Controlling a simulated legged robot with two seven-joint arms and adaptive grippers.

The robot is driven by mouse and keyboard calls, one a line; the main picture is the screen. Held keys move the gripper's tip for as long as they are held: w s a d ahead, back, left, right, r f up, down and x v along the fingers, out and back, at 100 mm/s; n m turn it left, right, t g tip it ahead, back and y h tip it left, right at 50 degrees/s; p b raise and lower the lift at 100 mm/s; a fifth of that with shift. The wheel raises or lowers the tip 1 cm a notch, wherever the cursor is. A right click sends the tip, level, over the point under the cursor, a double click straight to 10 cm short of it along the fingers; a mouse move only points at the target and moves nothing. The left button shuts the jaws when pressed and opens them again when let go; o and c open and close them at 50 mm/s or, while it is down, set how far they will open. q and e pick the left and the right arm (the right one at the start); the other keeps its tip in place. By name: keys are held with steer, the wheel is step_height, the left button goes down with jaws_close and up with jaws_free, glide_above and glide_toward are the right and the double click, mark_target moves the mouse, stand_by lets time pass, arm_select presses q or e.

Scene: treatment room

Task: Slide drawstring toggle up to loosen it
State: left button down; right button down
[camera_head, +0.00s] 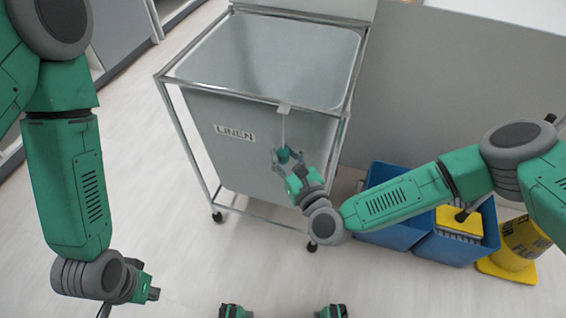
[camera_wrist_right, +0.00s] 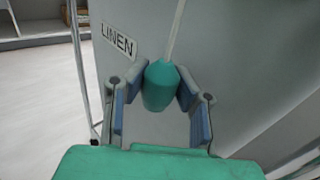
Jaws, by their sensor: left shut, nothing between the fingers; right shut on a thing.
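The drawstring toggle (camera_wrist_right: 161,86) is a green, rounded piece on a pale cord (camera_wrist_right: 176,30). My right gripper (camera_head: 288,156) is shut on the toggle, with one finger on each side of it in the right wrist view (camera_wrist_right: 162,92). The cord runs up from the toggle to a small light tab (camera_head: 284,107) at the front rim of the grey linen bag (camera_head: 205,118). My left gripper (camera_head: 150,293) is shut and empty at the lower left, away from the bag.
The bag hangs in a metal wheeled frame (camera_head: 180,135) and carries a LINEN label (camera_head: 234,133). The floor at the left is clear.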

mark_target(285, 152)
step_height(285, 152, up, 3)
steer(key=shift+p, duration=0.4)
steer(key=shift+w+r, duration=0.1)
steer(key=shift+r, duration=0.05)
steer(key=c, duration=1.2)
jaws_free()
steer(key=shift+s, duration=0.2)
steer(key=shift+s+d, duration=0.25)
steer(key=shift+s, duration=0.05)
steer(key=v, duration=1.1)
